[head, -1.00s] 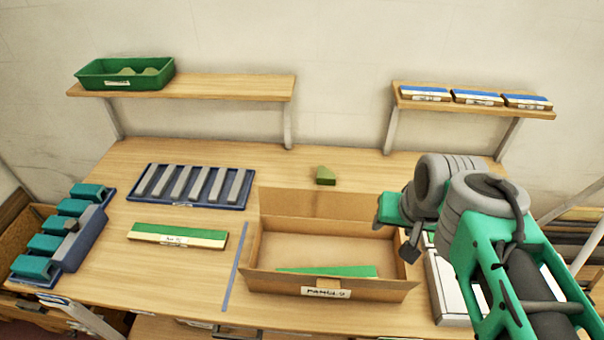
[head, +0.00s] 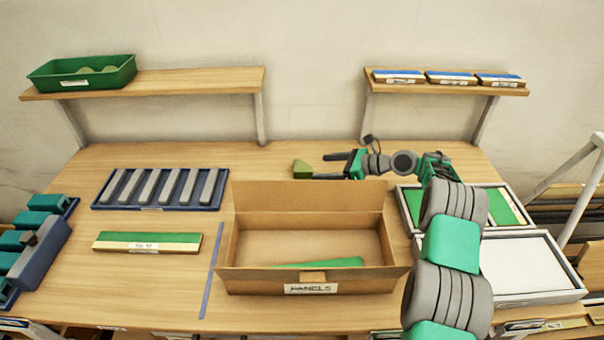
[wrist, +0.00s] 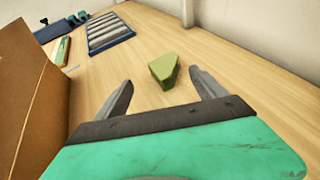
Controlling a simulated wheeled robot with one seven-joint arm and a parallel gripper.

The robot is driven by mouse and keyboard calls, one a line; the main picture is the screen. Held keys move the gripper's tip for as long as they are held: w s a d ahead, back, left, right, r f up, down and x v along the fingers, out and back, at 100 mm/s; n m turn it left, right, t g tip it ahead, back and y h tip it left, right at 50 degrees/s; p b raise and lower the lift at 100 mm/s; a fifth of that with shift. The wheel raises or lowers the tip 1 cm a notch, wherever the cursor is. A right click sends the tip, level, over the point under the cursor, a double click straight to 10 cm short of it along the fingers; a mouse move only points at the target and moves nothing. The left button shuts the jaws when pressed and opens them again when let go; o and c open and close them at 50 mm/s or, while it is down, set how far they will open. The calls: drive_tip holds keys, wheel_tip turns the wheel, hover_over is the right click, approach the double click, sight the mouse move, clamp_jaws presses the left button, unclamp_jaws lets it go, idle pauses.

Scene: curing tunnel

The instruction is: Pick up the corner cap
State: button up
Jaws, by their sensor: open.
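The corner cap (head: 302,169) is a small olive-green block with a slanted side, lying on the wooden table behind the cardboard box. In the wrist view the corner cap (wrist: 164,69) lies ahead of my gripper, between the lines of the two fingers and nearer the right one. My gripper (head: 330,167) is open and points left, just right of the cap in the head view. In the wrist view my gripper (wrist: 163,88) shows its two grey fingers spread wide, with nothing held.
The open cardboard box (head: 250,272) labelled PANELS stands in front of the cap. A blue tray (head: 222,199) of grey bars lies to its left. White trays (head: 530,265) lie at right. Shelves hold a green bin (head: 60,77) and labelled blocks (head: 450,78). Bare table surrounds the cap.

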sight(302, 167)
drive_tip(key=x, duration=0.2)
drive_tip(key=p+x, duration=0.1)
drive_tip(key=x, duration=0.4)
drive_tip(key=shift+w+a+f+p, duration=0.1)
drive_tip(key=shift+w+p, duration=0.25)
drive_tip(key=shift+p, duration=0.05)
drive_tip(key=shift+c, duration=0.4)
drive_tip(key=c, duration=1.3)
drive_tip(key=shift+o, duration=0.2)
